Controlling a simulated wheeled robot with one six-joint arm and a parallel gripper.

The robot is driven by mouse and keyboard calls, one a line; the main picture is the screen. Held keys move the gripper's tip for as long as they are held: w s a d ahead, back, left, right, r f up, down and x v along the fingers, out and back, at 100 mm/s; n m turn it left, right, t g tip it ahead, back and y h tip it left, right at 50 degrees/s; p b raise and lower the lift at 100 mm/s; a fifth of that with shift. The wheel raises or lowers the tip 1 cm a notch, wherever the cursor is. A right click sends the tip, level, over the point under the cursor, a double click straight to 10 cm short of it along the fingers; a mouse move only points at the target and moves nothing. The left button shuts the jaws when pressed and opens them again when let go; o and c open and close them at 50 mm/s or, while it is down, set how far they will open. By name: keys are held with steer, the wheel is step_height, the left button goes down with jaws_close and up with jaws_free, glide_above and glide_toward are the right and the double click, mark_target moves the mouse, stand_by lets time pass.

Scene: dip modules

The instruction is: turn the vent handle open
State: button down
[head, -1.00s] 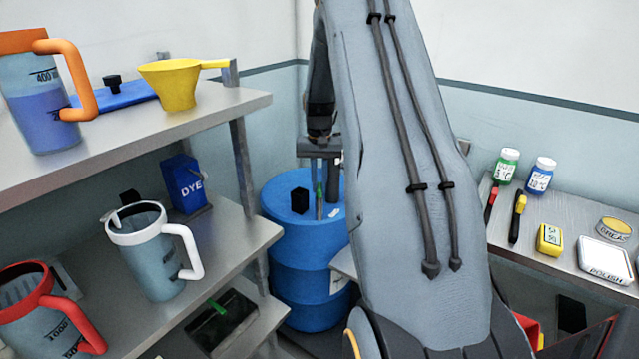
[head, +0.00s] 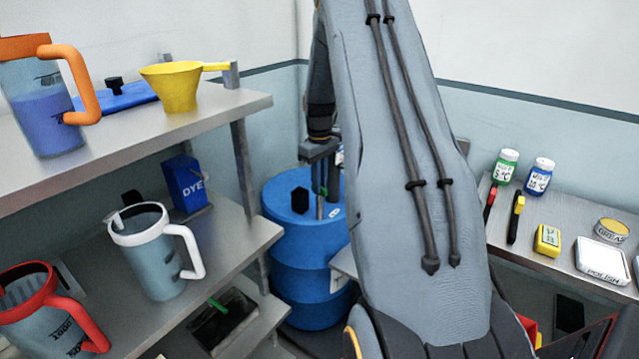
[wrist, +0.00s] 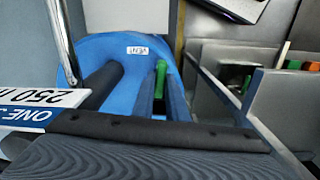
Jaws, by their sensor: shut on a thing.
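A blue drum (head: 290,270) stands on the floor in the corner, behind my arm in the head view. My gripper (head: 320,207) points down at its top. Its jaws are shut on the green vent handle (head: 323,190), of which only a small part shows. In the wrist view the green handle (wrist: 160,76) shows between the fingers of my gripper (wrist: 161,98), above the blue drum top (wrist: 110,45). A white label (wrist: 137,50) lies on the drum top beyond it. The handle's exact angle is hard to tell.
A black cap (head: 300,200) rises from the drum top, left of my gripper. Shelves with pitchers, a yellow funnel (head: 171,84) and a blue dye can (head: 186,184) stand at left. A bench with bottles and tools (head: 560,215) is at right.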

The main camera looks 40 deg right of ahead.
steer(key=shift+n, duration=0.6)
steer(key=shift+r, duration=0.1)
steer(key=c, duration=1.8)
jaws_free()
steer(key=shift+o, duration=0.2)
steer(key=shift+d+r+b, duration=0.1)
steer(key=shift+r+b, duration=0.95)
steer(key=shift+r, duration=2.8)
